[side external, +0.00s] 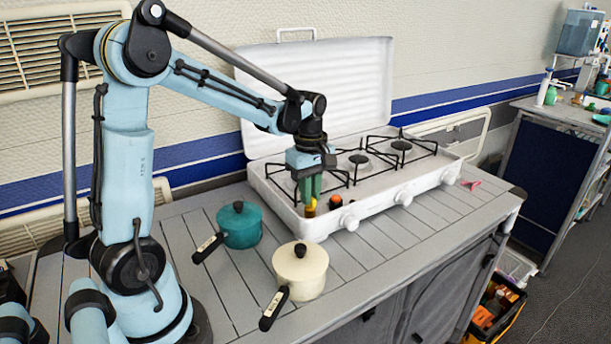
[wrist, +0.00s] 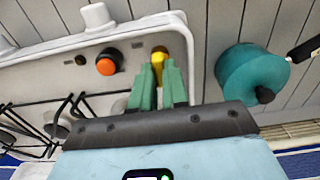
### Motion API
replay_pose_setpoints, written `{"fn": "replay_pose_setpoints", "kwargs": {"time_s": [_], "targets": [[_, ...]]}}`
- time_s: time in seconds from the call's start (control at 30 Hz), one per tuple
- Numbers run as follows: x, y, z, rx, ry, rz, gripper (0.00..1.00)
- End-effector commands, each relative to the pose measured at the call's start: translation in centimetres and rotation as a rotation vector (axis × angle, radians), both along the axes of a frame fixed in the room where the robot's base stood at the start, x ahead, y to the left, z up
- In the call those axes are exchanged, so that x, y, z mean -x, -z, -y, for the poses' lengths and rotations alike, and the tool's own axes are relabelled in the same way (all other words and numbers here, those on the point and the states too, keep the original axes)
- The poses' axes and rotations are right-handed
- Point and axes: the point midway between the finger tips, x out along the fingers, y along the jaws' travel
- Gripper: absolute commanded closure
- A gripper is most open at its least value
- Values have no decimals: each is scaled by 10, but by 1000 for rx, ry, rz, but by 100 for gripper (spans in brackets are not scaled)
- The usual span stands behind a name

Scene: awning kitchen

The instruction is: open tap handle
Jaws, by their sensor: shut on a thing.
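The yellow tap handle (side external: 310,213) sits at the near left corner of the white gas stove (side external: 375,207). It also shows in the wrist view (wrist: 159,55), beyond my fingertips. My gripper (side external: 311,200) points down over that corner, and its green fingers (wrist: 158,69) are closed around the yellow handle. The fingers hide part of the handle, so its exact angle is hard to tell.
An orange-red button (wrist: 106,66) on a black base stands close beside my fingers. White knobs (side external: 349,222) line the stove front. Black pan supports (side external: 358,160) and the raised lid (side external: 320,90) lie behind. A teal pot (side external: 240,228) and cream pot (side external: 301,272) stand on the counter.

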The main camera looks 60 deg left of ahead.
Motion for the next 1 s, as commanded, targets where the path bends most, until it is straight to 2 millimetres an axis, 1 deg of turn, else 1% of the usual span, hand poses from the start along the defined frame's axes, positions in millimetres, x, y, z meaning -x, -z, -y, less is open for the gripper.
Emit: {"fn": "replay_pose_setpoints", "kwargs": {"time_s": [0.2,0.23,0.37,0.4,0.67,0.77,0.87,1.0], "targets": [[-1,0,-2,-4,-5,3,100],[-1,0,-2,-4,-5,3,83],[0,0,-1,-3,-3,2,63],[0,0,-1,-3,-3,2,61],[0,0,-1,-1,-1,1,61],[0,-4,0,-1,-1,1,61],[0,-13,0,-1,-1,1,61],[0,-35,0,-1,-1,1,61]]}}
